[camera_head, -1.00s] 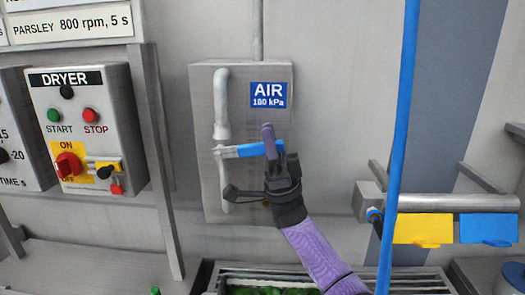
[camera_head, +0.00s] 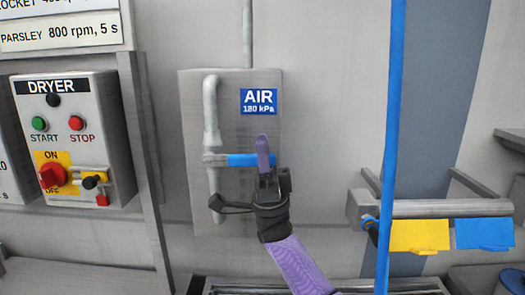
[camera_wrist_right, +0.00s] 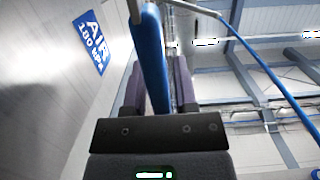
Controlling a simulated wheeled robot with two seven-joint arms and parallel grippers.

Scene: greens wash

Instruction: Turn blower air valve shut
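The air valve's blue lever handle (camera_head: 243,160) lies about horizontal, pointing right from the light grey vertical pipe (camera_head: 212,110). The pipe is on a grey panel with a blue AIR 180 kPa sign (camera_head: 259,101). My right gripper (camera_head: 264,155) is at the handle's free end, with one purple finger rising in front of it. In the right wrist view the blue handle (camera_wrist_right: 151,55) runs between the two purple fingers. A narrow gap shows beside the right finger, so the gripper looks open around the handle. My left gripper is not in view.
A dryer control box (camera_head: 75,140) with buttons and a red knob is at the left. A blue hose (camera_head: 392,130) hangs right of the valve. A grey bar (camera_head: 450,208) with yellow and blue tags juts out at the right.

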